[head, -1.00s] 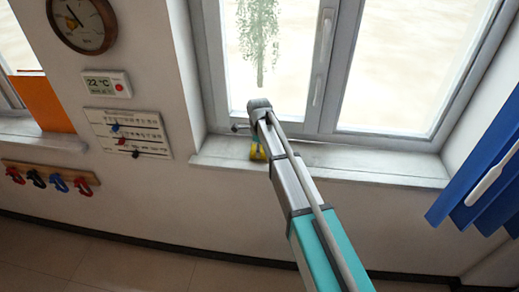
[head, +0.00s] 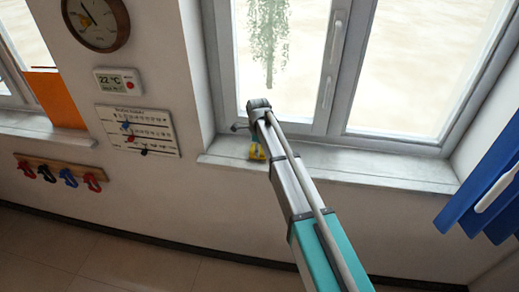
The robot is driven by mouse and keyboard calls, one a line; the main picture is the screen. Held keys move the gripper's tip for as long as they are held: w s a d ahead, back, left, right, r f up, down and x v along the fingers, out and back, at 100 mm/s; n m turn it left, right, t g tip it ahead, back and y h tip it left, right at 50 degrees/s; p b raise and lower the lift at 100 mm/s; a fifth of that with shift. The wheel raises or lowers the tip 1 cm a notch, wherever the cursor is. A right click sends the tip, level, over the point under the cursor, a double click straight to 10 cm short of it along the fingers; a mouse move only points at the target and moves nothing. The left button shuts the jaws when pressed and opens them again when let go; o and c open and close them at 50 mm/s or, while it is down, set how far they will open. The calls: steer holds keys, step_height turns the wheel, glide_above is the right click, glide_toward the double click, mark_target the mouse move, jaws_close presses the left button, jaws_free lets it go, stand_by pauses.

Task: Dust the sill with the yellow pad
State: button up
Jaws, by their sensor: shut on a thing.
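The window sill (head: 390,174) is a pale grey ledge below the closed window.
A blue blind or curtain with a white handle (head: 492,196) hangs at the right. The window frame (head: 310,125) rises behind the sill. On the left wall are a clock (head: 95,20), a thermometer display (head: 119,82), a chart (head: 139,131) and a hook rail (head: 60,173). The sill right of my arm is clear.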

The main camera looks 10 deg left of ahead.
steer(key=shift+a, duration=0.3)
steer(key=shift+a, duration=1.7)
steer(key=shift+s+d+f, duration=0.1)
steer(key=shift+s, duration=0.05)
steer(key=shift+c, duration=0.5)
steer(key=shift+d, duration=0.1)
steer(key=shift+d, duration=0.4)
steer(key=shift+c, duration=0.4)
steer(key=shift+w+d, duration=0.2)
steer(key=shift+d, duration=1.1)
